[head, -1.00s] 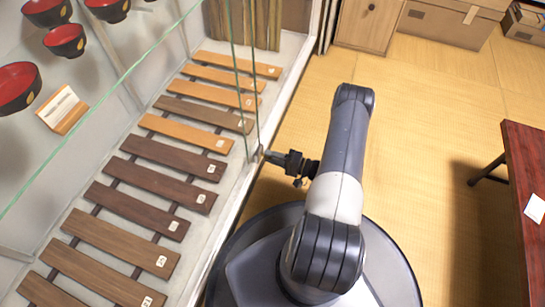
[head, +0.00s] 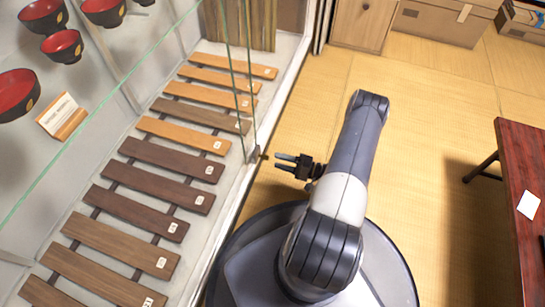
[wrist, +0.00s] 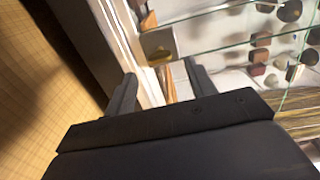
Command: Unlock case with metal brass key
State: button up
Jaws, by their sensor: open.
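The glass display case (head: 232,190) stands on the left in the head view, with a small grey lock fitting (head: 253,154) at its glass edge. A tiny dark piece, which may be the brass key (head: 264,156), sticks out from the fitting toward my gripper; it is too small to be sure. My gripper (head: 279,162) is open and empty, a short gap to the right of this piece, fingers pointing at the case. In the wrist view, a brass-coloured patch (wrist: 160,56) shows beyond and between the open fingers (wrist: 159,74).
Wooden slats (head: 165,178) and red-black bowls (head: 62,45) are behind the glass. A red-brown table (head: 520,170) stands on the right. A wooden cabinet (head: 360,22) and boxes (head: 440,22) are at the back. The tatami floor (head: 430,110) between is clear.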

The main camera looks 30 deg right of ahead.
aim_at(264, 157)
jog(key=p+v, duration=0.1)
jog(key=v, duration=0.5)
jog(key=b+x, duration=0.3)
jog(key=x, duration=0.8)
dwell(0.5)
